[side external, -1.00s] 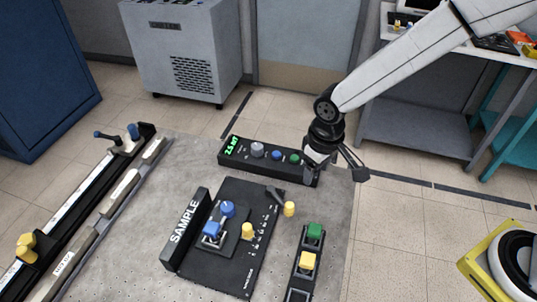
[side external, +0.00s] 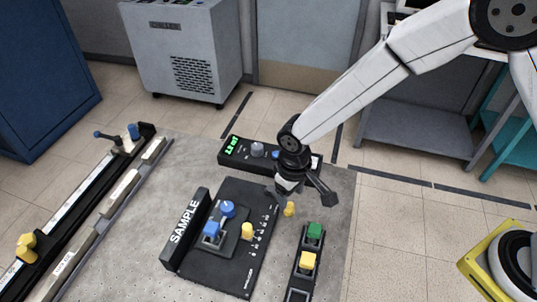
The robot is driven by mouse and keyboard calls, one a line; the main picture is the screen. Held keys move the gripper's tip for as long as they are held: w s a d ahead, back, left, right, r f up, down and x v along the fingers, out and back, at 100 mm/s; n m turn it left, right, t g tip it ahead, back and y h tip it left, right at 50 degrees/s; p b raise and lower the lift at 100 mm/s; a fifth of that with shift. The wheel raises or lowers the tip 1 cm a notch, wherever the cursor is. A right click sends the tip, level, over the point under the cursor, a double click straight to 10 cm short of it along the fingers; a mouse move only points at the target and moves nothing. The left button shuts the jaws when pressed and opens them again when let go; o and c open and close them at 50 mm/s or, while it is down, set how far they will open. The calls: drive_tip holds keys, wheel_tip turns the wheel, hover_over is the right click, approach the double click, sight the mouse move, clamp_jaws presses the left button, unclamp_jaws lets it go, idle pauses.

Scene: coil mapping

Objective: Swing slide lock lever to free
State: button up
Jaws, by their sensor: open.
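A long rail (side external: 72,208) runs along the left side of the table. At its far end a carriage carries a dark lever (side external: 107,136) pointing left and a blue knob (side external: 133,131). This lever looks like the slide lock lever, but no label on it is readable. My gripper (side external: 278,192) is open above the right edge of the black SAMPLE panel (side external: 225,262), close to a yellow knob (side external: 289,209). It is far to the right of the rail lever, and its fingertips are partly hidden by its own body.
A control box with a green display (side external: 232,145) stands behind the panel. The panel carries blue knobs (side external: 228,209) and a yellow knob (side external: 247,231). A strip with green and yellow blocks (side external: 308,260) lies to the right. Bare table lies between rail and panel.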

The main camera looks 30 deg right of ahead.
sight(290, 205)
drive_tip(key=shift+f, duration=2.5)
clamp_jaws()
